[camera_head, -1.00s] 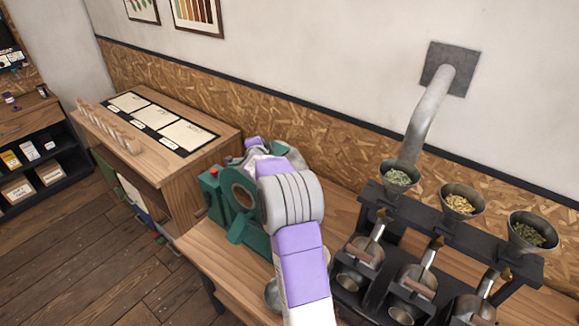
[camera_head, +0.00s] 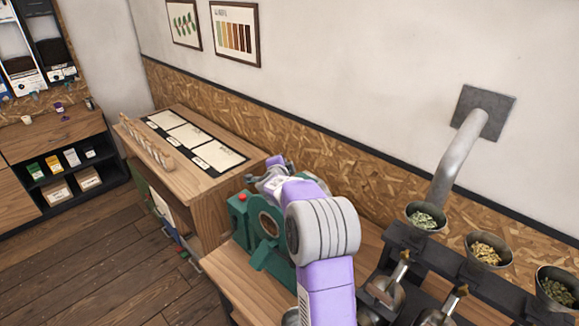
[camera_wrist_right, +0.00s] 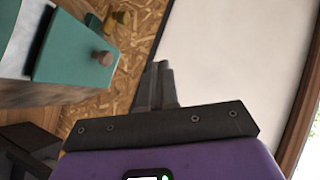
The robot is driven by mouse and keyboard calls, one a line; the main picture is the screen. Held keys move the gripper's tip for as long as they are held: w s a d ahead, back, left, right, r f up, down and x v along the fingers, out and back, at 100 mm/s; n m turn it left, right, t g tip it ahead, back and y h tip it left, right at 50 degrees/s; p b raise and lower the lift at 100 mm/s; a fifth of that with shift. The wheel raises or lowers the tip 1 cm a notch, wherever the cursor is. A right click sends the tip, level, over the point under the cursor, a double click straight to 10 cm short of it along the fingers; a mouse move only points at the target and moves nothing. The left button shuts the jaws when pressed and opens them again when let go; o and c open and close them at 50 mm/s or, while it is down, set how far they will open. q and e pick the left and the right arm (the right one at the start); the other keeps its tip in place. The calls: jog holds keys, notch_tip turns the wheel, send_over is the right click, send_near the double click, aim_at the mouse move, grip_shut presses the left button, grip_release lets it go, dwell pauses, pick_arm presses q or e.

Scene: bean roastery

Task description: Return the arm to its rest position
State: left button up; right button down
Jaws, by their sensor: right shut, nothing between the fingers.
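My right arm, purple, white and grey, rises from the bottom of the head view and bends over beside a green machine (camera_head: 262,215). Its far end lies above and behind that machine, small and partly hidden by the arm's own links. In the right wrist view my right gripper (camera_wrist_right: 160,84) shows its dark fingers together, with nothing between them. They are in front of a pale wall and a wood-chip panel. A green part with a wooden knob (camera_wrist_right: 103,57) is to their left, apart from the fingers. My left gripper is in neither view.
The machine stands on a wooden bench (camera_head: 235,285). Right of the arm is a black rack (camera_head: 450,262) with several bean-filled funnels. A wooden cabinet (camera_head: 213,200) with cards on top stands left of the machine. Dark shelves (camera_head: 70,170) are far left.

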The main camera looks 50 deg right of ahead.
jog(key=a+r, duration=0.3)
jog(key=a, duration=0.1)
jog(key=shift+r, duration=0.25)
jog(key=a+f+n+y+b, duration=0.35)
jog(key=a+f, duration=0.35)
jog(key=f, duration=0.6)
jog(key=a+f+n+y+b, duration=0.3)
jog(key=a+f, duration=0.4)
jog(key=f, duration=0.6)
jog(key=a+f+n+y+b, duration=0.1)
jog(key=a+f+n+b, duration=0.35)
jog(key=f, duration=0.75)
jog(key=s+a+f+n+g+y+b, duration=0.2)
jog(key=s+a+f+n, duration=0.1)
jog(key=s+a+f, duration=0.45)
jog(key=s+a+f+n+g+y+b, duration=0.2)
jog(key=s+a+f+n+y, duration=0.15)
jog(key=a+f, duration=0.6)
jog(key=s+a+f+n+g+y+b, duration=0.1)
jog(key=s+a+f+n+g+b, duration=0.1)
jog(key=s+a, duration=0.3)
jog(key=s+a+f+n+g+y+b, duration=0.1)
jog(key=s+a+f+n+g+b, duration=0.1)
jog(key=s+a+f, duration=0.3)
jog(key=s+a, duration=0.1)
jog(key=s, duration=0.3)
jog(key=shift+s+f+y, duration=0.3)
jog(key=shift+s+y, duration=0.1)
jog(key=shift+d, duration=0.15)
